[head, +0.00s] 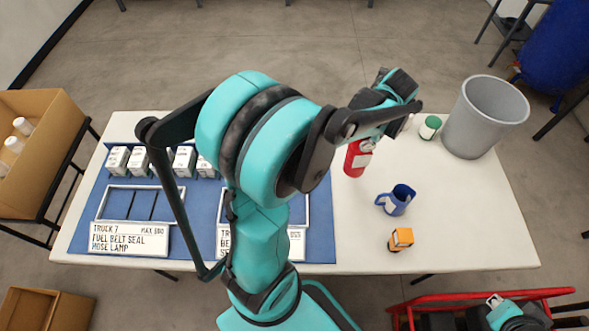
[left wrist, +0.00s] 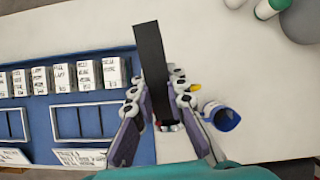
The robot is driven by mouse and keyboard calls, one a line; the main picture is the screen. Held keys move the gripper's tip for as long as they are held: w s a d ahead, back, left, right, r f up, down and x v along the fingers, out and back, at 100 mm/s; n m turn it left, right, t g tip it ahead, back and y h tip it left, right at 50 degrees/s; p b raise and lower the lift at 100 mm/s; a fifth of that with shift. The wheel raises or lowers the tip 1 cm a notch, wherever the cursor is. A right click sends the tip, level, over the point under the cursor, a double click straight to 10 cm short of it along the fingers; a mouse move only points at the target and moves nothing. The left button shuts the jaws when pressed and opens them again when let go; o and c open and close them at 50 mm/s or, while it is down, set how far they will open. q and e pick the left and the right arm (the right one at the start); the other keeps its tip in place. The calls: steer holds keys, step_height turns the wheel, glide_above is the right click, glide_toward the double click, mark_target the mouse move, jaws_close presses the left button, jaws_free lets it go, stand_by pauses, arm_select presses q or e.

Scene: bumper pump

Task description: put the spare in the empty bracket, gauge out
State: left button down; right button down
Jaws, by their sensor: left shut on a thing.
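My left arm fills the middle of the head view and hides its own gripper there. In the left wrist view my left gripper (left wrist: 160,105) has its fingers closed about a long black bar-like part (left wrist: 150,65). A little red shows at that part's lower end. In the head view a red cylinder (head: 355,160) with a pale label, like an extinguisher, shows just under the left arm's wrist, right of the blue mat. It seems to be the held spare. My right gripper (head: 494,302) is at the lower right; its jaws are unclear. No gauge or empty bracket can be made out.
A blue mat (head: 82,225) holds several white boxes (head: 117,160), framed trays (head: 110,202) and label plates (head: 130,239). A red frame (head: 545,294) lies lower right.

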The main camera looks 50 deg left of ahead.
arm_select(q)
steer(key=d+r+p, duration=0.1)
steer(key=p, duration=0.2)
steer(key=shift+s+m+h, duration=0.3)
steer(key=shift+s+m, duration=0.1)
steer(key=shift+s+d+p, duration=0.15)
steer(key=shift+d+p, duration=0.05)
steer(key=shift+p, duration=0.25)
step_height(320, 180, down, 10)
steer(key=b, duration=0.2)
steer(key=shift+f, duration=0.2)
steer(key=c, duration=1.9)
jaws_free()
steer(key=shift+f+b, duration=0.2)
steer(key=shift+b, duration=0.1)
steer(key=o, duration=0.4)
steer(key=shift+s+d+r, duration=0.1)
steer(key=shift+c, duration=0.2)
